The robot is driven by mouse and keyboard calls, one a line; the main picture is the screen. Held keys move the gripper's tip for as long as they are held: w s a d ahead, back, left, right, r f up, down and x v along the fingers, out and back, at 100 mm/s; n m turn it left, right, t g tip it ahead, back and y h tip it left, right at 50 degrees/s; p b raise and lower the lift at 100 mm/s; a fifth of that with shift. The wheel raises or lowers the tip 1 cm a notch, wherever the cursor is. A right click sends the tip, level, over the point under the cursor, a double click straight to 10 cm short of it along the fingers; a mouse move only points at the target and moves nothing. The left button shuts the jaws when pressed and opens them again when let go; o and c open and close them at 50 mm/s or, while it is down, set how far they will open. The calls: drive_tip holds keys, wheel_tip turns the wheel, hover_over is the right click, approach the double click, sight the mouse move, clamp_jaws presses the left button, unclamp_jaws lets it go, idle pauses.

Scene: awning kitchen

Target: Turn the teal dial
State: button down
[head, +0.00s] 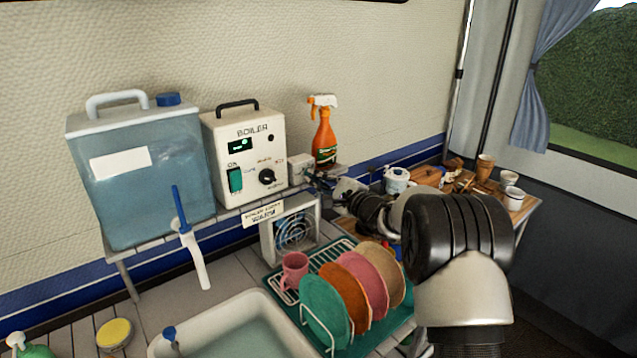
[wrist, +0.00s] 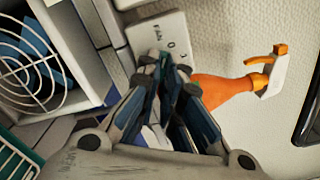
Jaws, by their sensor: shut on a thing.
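A small white box (head: 299,166) stands on the shelf just right of the boiler. In the wrist view the box (wrist: 158,32) fills the upper middle and bears a printed 0 mark. The teal dial (wrist: 166,72) is on its face, mostly hidden by my fingers. My gripper (wrist: 166,80) is shut on the dial, one finger on each side of it. In the head view my gripper (head: 317,182) reaches the box from the right, and the dial cannot be made out there.
The boiler (head: 243,157) and a water container (head: 140,170) stand left of the box. An orange spray bottle (head: 324,140) is close behind. Below are a fan (head: 293,232) and a dish rack (head: 335,250) with several plates. A cluttered side table (head: 522,211) is at right.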

idle(0.4)
drive_tip(key=c, duration=1.8)
unclamp_jaws()
drive_tip(key=shift+o, duration=0.2)
drive_tip(key=v, duration=1.2)
drive_tip(key=shift+a+r, duration=0.1)
